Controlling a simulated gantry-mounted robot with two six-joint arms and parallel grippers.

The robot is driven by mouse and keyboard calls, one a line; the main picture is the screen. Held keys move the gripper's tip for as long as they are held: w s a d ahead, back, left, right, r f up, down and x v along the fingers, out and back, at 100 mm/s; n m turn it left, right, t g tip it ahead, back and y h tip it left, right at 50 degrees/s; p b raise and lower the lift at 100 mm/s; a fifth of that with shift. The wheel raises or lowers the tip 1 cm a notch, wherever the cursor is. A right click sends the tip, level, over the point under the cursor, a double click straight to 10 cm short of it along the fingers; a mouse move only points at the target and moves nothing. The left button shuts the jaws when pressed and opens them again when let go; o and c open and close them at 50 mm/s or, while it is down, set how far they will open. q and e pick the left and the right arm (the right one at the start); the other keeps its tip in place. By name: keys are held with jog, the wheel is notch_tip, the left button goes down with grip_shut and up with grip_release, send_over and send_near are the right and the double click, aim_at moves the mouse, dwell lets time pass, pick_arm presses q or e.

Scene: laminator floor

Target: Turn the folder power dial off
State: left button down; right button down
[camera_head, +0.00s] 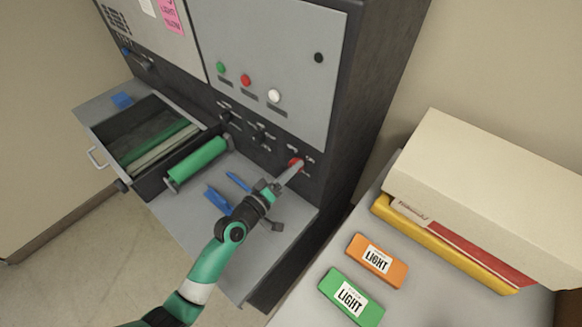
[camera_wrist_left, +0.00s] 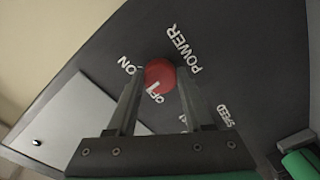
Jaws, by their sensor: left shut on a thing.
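The red power dial (camera_head: 295,162) sits low on the right of the machine's dark front panel. In the left wrist view the red dial (camera_wrist_left: 159,71) is between my finger tips, with white ON, OFF and POWER lettering around it. OFF is partly covered at the dial's lower edge, and I cannot tell for sure which way the dial points. My left gripper (camera_head: 290,172) reaches up to it from below; its two fingers also show in the wrist view (camera_wrist_left: 160,84), closed on either side of the dial. My right gripper is not in view.
Other dark knobs (camera_head: 258,137) sit left of the dial. Below are a green roller (camera_head: 198,161), a grey shelf (camera_head: 262,245) with blue pieces, and an open tray (camera_head: 98,142). A side table at right holds orange (camera_head: 392,273) and green (camera_head: 336,308) LIGHT boxes.

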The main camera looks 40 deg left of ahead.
pick_arm(q)
jog(key=shift+r+n+h+p, duration=0.15)
jog(key=shift+n+p, duration=0.35)
jog(key=shift+n, duration=1.4)
jog(key=shift+f+n+h+p, duration=0.15)
jog(key=shift+n+p, duration=0.3)
jog(key=shift+n, duration=1.45)
jog(key=shift+c, duration=1.5)
grip_release()
